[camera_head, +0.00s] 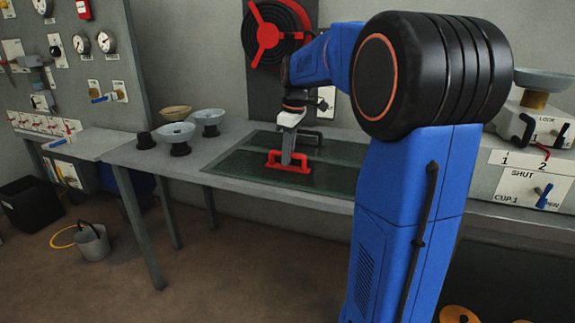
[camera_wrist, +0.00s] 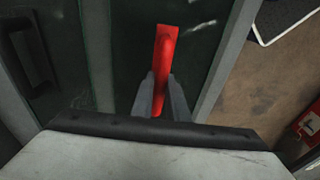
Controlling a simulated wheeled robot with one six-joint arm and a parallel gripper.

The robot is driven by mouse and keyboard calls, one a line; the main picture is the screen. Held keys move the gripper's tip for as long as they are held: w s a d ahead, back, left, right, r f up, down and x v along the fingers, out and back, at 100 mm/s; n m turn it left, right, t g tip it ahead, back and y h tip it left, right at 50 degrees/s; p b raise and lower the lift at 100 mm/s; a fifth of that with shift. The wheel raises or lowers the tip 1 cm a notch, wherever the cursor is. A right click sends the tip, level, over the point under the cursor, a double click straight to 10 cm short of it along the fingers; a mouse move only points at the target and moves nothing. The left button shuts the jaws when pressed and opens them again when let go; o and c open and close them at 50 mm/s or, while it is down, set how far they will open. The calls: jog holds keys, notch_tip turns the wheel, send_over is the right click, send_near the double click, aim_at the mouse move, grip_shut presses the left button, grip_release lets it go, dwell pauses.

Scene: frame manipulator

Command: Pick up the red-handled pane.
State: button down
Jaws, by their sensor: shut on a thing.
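The red-handled pane (camera_head: 250,171) is a dark green glass sheet lying flat on the grey table. Its red handle (camera_head: 288,167) stands near the middle of it. My gripper (camera_head: 286,160) points down over the pane and is shut on the red handle. In the wrist view the red handle (camera_wrist: 164,60) runs between the two grey fingers (camera_wrist: 161,97). The pane appears to rest on the table; I cannot tell whether it is raised at all. The fingers hide part of the handle.
A second pane with a black handle (camera_head: 307,137) lies just behind. Several bowls on black stands, one a pale bowl (camera_head: 176,131), stand at the table's left. A grey bucket (camera_head: 92,243) stands on the floor.

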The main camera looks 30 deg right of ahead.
jog(key=shift+r, duration=0.15)
notch_tip(320, 180, up, 10)
jog(key=shift+f, duration=0.1)
dwell(0.4)
jog(key=shift+w, duration=0.15)
